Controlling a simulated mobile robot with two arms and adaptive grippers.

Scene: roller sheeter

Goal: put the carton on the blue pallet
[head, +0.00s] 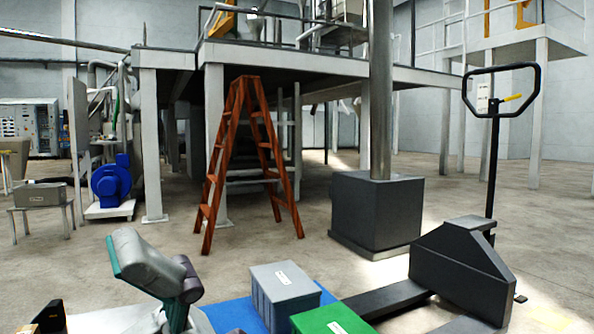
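The blue pallet (234,314) lies low at the bottom of the head view, partly cut off by the lower edge. A grey box (284,287) with a white label stands upright on it. A green box (332,321) with a white label is in front and to the right, cut off by the lower edge; I cannot tell what it rests on. No plain brown carton shows, and I cannot tell which box is the carton. A grey and teal link of my arm is at the lower left. Neither gripper's fingertips show.
A pallet jack (466,265) with a dark body and upright handle stands right of the pallet. A dark block (376,212) with a steel column is behind. An orange stepladder (247,170) stands in the middle. A grey box (40,194) sits on a small table at left.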

